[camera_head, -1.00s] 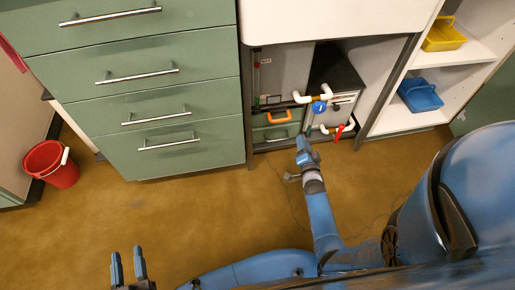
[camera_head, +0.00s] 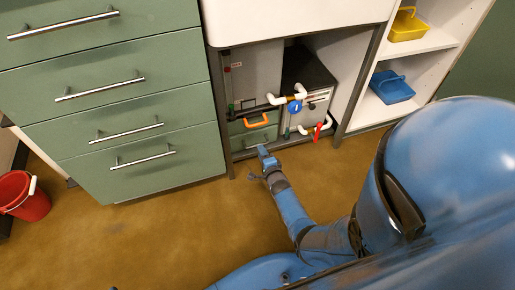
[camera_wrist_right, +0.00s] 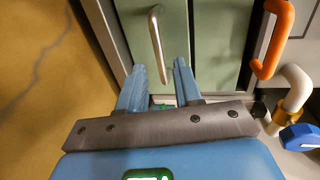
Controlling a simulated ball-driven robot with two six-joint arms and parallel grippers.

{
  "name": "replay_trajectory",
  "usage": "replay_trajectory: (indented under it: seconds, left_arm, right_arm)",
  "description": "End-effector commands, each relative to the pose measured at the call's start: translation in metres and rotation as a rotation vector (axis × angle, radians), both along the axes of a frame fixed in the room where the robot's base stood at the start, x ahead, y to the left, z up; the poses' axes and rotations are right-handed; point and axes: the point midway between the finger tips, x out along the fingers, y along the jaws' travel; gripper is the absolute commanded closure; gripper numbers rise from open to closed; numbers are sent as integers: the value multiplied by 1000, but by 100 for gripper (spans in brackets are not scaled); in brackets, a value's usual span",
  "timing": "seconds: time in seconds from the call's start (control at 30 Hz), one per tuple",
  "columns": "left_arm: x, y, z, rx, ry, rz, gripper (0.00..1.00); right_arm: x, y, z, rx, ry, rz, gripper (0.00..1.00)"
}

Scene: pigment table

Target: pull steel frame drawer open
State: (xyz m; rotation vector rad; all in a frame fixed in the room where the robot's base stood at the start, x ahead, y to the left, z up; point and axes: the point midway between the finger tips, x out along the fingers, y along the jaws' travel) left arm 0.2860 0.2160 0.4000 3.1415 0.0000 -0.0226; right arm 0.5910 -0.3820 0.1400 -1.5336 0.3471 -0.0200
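The steel frame (camera_head: 217,90) stands under the white counter and holds small green drawers. The lower green drawer front (camera_head: 246,139) is flush and looks shut. My right gripper (camera_head: 264,151) is low in front of the frame. In the wrist view its two fingers (camera_wrist_right: 159,75) are spread, and the handle's near end lies between or just beyond the tips; contact cannot be told. Of my left gripper, at most a dark speck shows at the head view's bottom edge.
An orange handle (camera_head: 257,120) is above the lower drawer. White pipes with a blue valve (camera_head: 295,107) and a red lever (camera_head: 317,132) are right of it. Green cabinet drawers (camera_head: 140,150) stand left. A red bucket (camera_head: 25,196) is far left. The floor in front is clear.

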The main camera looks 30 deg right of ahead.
Motion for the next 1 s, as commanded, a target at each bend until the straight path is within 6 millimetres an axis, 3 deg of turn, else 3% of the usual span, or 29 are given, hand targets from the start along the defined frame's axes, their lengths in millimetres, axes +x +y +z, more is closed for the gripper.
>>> replay_trajectory:
  seconds: [0.07, 0.4, 0.9, 1.0]
  left_arm:
    - [1, 0, -13, 0, -8, 0, 57]
    - [8, 0, -7, 0, -87, 2, 57]
    - [10, 0, -4, 0, -104, 2, 57]
    - [10, 0, -5, 0, -104, 2, 57]
  right_arm:
    - [14, -3, -8, 0, -2, 0, 66]
    - [50, -12, -13, -2, -1, 0, 66]
    - [58, -14, -13, -1, 1, 0, 66]
    - [58, -14, -13, -1, 1, 0, 81]
